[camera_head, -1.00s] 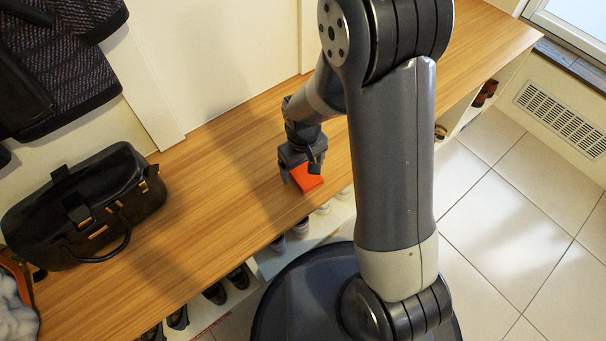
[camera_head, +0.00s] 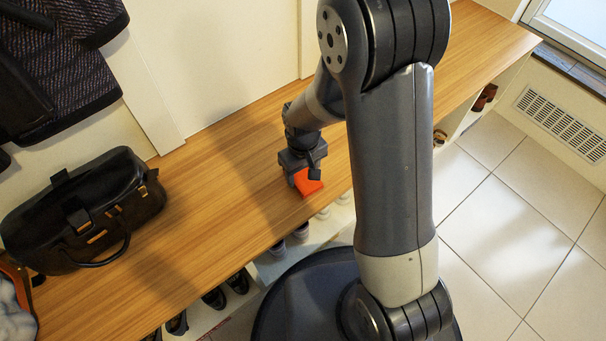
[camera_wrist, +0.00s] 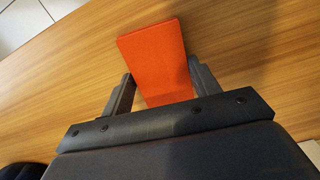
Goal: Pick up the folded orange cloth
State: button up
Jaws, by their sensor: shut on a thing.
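The folded orange cloth (camera_head: 306,184) is a flat orange block near the front edge of the wooden bench top (camera_head: 240,190). In the wrist view the cloth (camera_wrist: 154,55) extends out from between the two fingers. My gripper (camera_head: 300,178) points down over the cloth and is shut on it, with one finger at each side in the wrist view (camera_wrist: 158,85). The gripper hides part of the cloth in the head view. I cannot tell whether the cloth is clear of the bench top.
A black leather bag (camera_head: 85,210) stands on the bench to the left. Shoes (camera_head: 238,280) sit in cubbies below the front edge. Dark coats (camera_head: 60,75) hang at upper left. The bench top between the bag and the cloth is clear.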

aim_at(304, 174)
notch_tip(304, 174, up, 10)
jog(key=p, duration=0.4)
jog(key=o, duration=0.3)
jog(key=shift+c, duration=1.2)
jog(key=w+d+r+m+p, duration=0.1)
jog(key=d+p, duration=0.4)
jog(key=p, duration=0.8)
jog(key=w+d+r+m+p, duration=0.1)
jog(key=d+r+m+p, duration=0.3)
jog(key=p, duration=1)
jog(key=shift+w+d+r+m, duration=0.3)
jog(key=shift+d+r, duration=0.4)
jog(key=shift+d, duration=0.45)
